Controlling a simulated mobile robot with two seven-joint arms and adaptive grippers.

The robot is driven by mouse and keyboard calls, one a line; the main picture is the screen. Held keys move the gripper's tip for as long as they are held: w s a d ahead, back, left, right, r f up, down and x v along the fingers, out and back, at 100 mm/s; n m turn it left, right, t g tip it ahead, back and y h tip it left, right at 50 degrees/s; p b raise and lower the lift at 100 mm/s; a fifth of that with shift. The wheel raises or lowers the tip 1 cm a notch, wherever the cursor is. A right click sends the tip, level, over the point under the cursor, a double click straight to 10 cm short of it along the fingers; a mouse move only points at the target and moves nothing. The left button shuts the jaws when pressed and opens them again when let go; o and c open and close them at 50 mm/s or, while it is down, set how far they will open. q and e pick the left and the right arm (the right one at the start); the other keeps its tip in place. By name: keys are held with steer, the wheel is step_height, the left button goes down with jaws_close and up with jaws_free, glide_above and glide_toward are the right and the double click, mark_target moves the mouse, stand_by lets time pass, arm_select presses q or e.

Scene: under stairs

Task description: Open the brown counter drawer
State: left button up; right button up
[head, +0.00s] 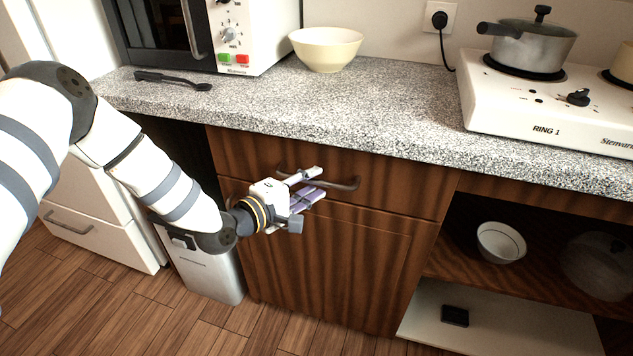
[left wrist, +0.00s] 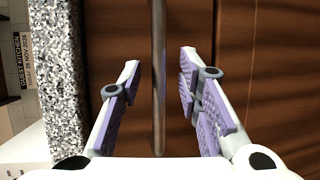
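The brown counter drawer (head: 391,184) is a wood-grain front just under the speckled worktop, and it looks closed. Its dark metal bar handle (head: 342,184) runs across its upper middle. In the left wrist view the handle (left wrist: 158,80) runs lengthwise between the two fingers, apart from both. My left gripper (head: 314,184) is at the handle, in front of the drawer. In the left wrist view my left gripper (left wrist: 157,90) is open, with purple pads on both sides of the bar. My right gripper is not in view.
The granite-look worktop (head: 330,107) overhangs the drawer and carries a cream bowl (head: 325,48), a microwave (head: 240,35) and a hob (head: 545,105). A cupboard door (head: 330,265) is below. Open shelves with a small bowl (head: 501,242) lie right; a grey bin (head: 207,270) stands left.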

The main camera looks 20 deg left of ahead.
arm_select(q)
steer(key=shift+x, duration=0.9)
steer(key=shift+c, duration=0.2)
jaws_close()
